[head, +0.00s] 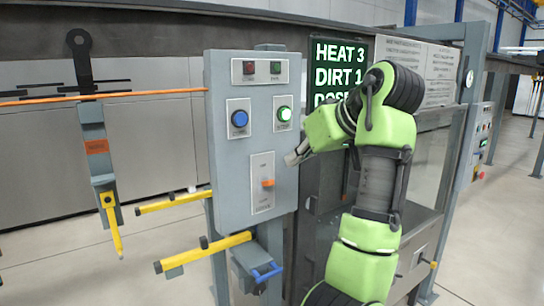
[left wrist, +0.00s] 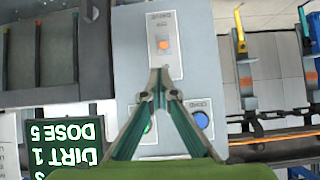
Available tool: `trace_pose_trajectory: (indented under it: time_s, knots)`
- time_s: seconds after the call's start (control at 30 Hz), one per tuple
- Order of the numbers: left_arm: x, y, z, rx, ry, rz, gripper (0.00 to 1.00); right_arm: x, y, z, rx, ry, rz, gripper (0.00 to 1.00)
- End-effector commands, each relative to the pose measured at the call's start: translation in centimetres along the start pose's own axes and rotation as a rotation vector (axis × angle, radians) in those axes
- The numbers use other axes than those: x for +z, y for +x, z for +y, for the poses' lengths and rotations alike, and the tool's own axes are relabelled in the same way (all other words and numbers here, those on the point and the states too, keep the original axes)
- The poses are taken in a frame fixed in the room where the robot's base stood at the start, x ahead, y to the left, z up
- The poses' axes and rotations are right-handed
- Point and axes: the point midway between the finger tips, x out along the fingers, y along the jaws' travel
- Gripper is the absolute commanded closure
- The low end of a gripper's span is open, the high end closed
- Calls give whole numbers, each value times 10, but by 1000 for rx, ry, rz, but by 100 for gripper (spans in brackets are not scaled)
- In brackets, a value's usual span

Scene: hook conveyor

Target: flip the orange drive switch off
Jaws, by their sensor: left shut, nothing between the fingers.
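The orange drive switch (head: 268,183) sits on a pale plate at the lower middle of the grey control panel (head: 228,75). It also shows in the left wrist view (left wrist: 163,45), where the picture is upside down. My left gripper (head: 297,157) is shut and empty, up and to the right of the switch in the head view. In the left wrist view its closed fingertips (left wrist: 159,76) point at the drive plate, with the switch just beyond them. I see no contact with the switch. My right gripper is in neither view.
A blue button (head: 239,118), a lit green button (head: 284,113) and small red and green lamps sit above the switch. Yellow arms (head: 172,202) stick out left of the panel. A blue-handled lever (head: 265,273) is below. The display (head: 340,68) stands behind my arm.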

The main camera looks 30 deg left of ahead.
Motion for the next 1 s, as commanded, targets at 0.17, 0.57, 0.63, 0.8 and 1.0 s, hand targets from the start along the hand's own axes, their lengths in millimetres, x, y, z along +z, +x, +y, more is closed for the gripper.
trace_pose_trajectory:
  time_s: [0.17, 0.57, 0.63, 0.8, 1.0]
  knots:
    - [-6, -13, -12, -5, -48, -20, 100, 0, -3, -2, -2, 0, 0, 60]
    - [-7, -2, -12, -8, -45, -17, 100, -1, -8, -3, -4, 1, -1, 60]
    - [-8, 8, -12, -11, -44, -18, 100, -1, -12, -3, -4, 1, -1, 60]
    - [-8, 40, -13, -12, -42, -16, 100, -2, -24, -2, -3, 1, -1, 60]
    - [-7, 70, -12, -8, -41, -17, 100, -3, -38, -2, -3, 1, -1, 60]
